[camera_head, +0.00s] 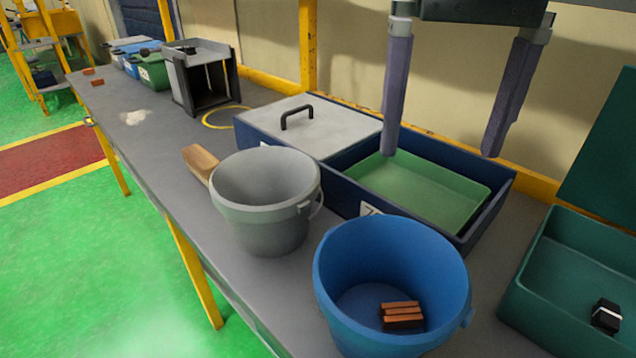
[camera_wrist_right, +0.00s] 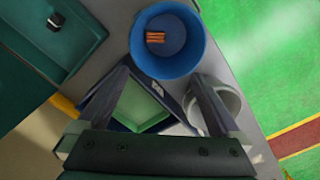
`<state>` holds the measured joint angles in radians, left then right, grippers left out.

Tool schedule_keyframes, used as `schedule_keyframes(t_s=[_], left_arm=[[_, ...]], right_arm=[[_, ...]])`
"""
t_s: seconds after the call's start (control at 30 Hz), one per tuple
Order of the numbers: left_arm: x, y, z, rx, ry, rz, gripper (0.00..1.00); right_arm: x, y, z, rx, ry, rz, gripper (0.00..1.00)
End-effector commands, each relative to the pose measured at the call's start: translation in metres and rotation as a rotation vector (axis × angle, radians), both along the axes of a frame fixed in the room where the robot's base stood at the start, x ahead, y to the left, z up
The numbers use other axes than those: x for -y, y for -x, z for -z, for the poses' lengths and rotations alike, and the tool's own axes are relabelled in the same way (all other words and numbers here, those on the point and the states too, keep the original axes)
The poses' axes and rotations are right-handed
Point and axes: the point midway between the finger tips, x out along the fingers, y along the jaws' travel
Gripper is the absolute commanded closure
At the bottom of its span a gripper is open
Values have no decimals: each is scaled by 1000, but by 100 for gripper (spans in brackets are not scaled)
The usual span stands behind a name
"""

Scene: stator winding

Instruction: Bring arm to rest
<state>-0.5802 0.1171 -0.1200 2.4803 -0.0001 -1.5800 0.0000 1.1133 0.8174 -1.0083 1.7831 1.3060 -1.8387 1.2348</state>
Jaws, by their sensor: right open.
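My right gripper (camera_head: 448,148) hangs from the top right of the head view with its two fingers wide apart. It is open and nothing is between the fingers. It is above the green tray (camera_head: 425,190) in the blue divided box. In the right wrist view, my right gripper (camera_wrist_right: 160,100) shows both fingers spread, with the green tray (camera_wrist_right: 145,106) seen between them and the blue bucket (camera_wrist_right: 150,62) beyond. My left gripper is in neither view.
The blue bucket (camera_head: 345,270) holds several copper-brown pieces (camera_head: 402,316). A grey bucket (camera_head: 262,230) stands beside it. The box's other half has a lid with a black handle (camera_head: 296,116). A teal case (camera_head: 560,290) at right holds a small black part (camera_head: 606,316).

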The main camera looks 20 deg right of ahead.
Motion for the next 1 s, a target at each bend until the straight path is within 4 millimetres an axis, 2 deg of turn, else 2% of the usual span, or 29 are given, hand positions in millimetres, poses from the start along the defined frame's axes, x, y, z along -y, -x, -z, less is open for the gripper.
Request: schedule_keyframes(t_s=[0.23, 0.33, 0.47, 0.6, 0.73, 0.87, 1.0], left_arm=[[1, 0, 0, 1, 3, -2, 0], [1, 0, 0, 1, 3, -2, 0], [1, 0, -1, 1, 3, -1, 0], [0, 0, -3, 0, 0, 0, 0], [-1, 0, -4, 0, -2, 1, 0], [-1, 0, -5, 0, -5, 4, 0], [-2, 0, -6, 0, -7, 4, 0]], right_arm=[[-1, 0, 2, 0, -1, -8, 0], [-12, 4, 13, 6, -13, -71, 0], [-46, 16, 45, 44, -62, -258, 0], [-91, 38, 77, 141, -154, -471, 0], [-117, 59, 96, 249, -218, -577, 0], [-120, 80, 109, 339, -219, -605, 0], [-102, 101, 120, 377, -157, -591, 0]])
